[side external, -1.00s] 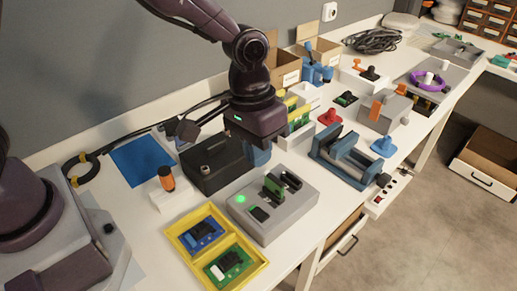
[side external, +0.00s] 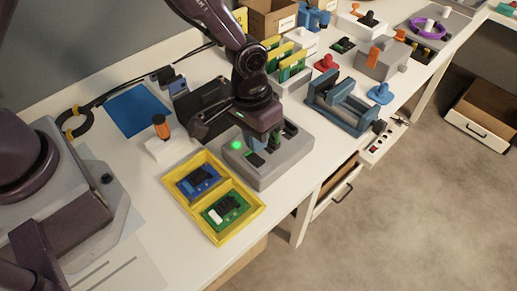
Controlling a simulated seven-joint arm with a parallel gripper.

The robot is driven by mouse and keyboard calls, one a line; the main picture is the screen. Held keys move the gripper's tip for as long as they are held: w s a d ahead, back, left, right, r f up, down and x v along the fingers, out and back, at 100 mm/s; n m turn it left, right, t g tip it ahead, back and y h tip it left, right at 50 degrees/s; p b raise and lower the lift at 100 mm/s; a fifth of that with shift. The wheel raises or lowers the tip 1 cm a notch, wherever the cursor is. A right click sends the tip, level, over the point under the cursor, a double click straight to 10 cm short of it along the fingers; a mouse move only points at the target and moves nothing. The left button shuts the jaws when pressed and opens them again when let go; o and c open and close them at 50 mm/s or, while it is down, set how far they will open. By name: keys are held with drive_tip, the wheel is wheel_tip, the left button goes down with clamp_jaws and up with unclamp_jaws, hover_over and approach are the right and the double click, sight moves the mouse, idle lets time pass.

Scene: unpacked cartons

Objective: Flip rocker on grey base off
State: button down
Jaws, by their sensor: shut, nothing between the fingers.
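The grey base (side external: 272,178) is a low grey box near the front edge of the table. A round green light (side external: 236,145) glows on its left side. A dark square piece with a green edge (side external: 254,160) sits in its top, and a black slot (side external: 290,130) shows farther right. I cannot tell surely which piece is the rocker. My gripper (side external: 264,146) points down over the middle of the grey base. It is shut and empty, close to the top of the base. It hides the middle of the base; contact cannot be told.
A yellow tray (side external: 228,181) with blue and green boards lies in front left. A white block with an orange knob (side external: 160,127) and a black box (side external: 202,100) stand left and behind. A blue cradle (side external: 345,108) is close on the right. The table's front edge is near.

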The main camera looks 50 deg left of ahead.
sight(260, 161)
drive_tip(key=shift+d+f, duration=0.15)
drive_tip(key=shift+f, duration=0.8)
drive_tip(key=shift+d+f, duration=0.1)
drive_tip(key=shift+f, duration=0.8)
